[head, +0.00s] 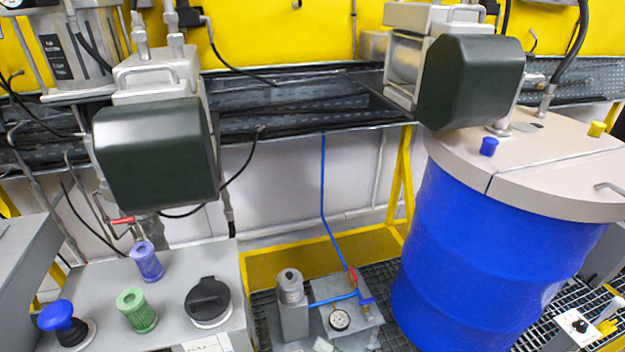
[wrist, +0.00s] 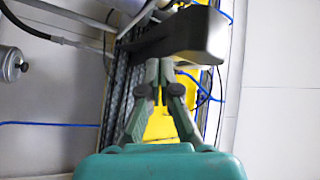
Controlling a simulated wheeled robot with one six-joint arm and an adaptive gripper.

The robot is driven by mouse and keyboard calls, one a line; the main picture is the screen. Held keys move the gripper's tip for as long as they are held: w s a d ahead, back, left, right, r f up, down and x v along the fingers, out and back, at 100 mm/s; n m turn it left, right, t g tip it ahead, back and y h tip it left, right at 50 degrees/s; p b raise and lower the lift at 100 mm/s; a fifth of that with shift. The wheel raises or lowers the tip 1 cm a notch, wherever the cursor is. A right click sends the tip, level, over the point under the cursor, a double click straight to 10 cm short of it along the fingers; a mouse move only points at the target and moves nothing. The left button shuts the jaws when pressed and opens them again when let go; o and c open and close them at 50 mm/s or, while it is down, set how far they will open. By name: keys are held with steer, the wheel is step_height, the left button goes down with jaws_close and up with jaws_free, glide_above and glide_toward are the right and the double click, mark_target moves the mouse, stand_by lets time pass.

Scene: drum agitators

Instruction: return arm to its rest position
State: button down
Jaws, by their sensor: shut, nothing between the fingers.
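My gripper (wrist: 158,75) shows in the wrist view, its teal body at the bottom and its two green-grey fingers reaching up and drawn together at the tips. It is shut and empty. A dark, blocky part (wrist: 185,40) crosses the view just beyond the fingertips; I cannot tell what it is or whether they touch. My arm and gripper do not show in the head view.
A pressure gauge (head: 340,320) sits low in the middle.

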steer(key=s+d+f+m+t+h, duration=0.1)
steer(key=s+d+f+m+h, duration=0.1)
steer(key=s+f+h, duration=0.45)
steer(key=s+d+f+m+h, duration=0.2)
steer(key=s+f+m+h, duration=0.15)
steer(key=s+f, duration=0.5)
steer(key=s+d+r+t+h, duration=0.1)
steer(key=s+d+r+h, duration=0.1)
steer(key=s+d+h, duration=0.65)
steer(key=s+d+r+n+t, duration=0.1)
steer(key=s+r+n, duration=0.1)
steer(key=s+r, duration=0.3)
steer(key=s+d+r+n+t, duration=0.2)
steer(key=s+r, duration=0.4)
steer(key=r, duration=0.8)
steer(key=shift+s+r+t+h, duration=0.15)
steer(key=shift+s+t+h, duration=0.1)
steer(key=shift+t+h, duration=0.1)
